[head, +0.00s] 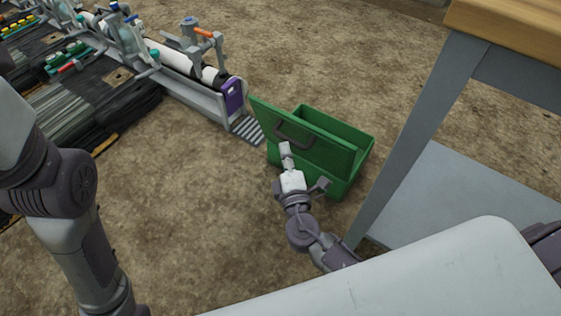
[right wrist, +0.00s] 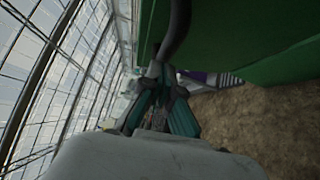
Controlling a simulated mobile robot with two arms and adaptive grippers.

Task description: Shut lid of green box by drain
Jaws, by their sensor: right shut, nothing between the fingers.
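The green box (head: 348,185) stands on the ground beside the drain grate (head: 247,128), in the middle right of the head view. Its lid (head: 325,153) is open and stands tilted up on the side nearer me, with a dark handle (head: 293,134) on it. My right gripper (head: 286,148) is shut and empty, close to the lid just below the handle. In the right wrist view, its closed fingertips (right wrist: 160,72) are by the dark handle (right wrist: 178,30) and the green lid (right wrist: 225,30); I cannot tell whether they touch. My left gripper is out of view.
A pipe skid (head: 205,80) with valves runs from the upper left to the drain. A wood-topped metal table (head: 520,40) with a lower shelf (head: 450,185) stands close to the right of the box. Bare ground is free left of the box.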

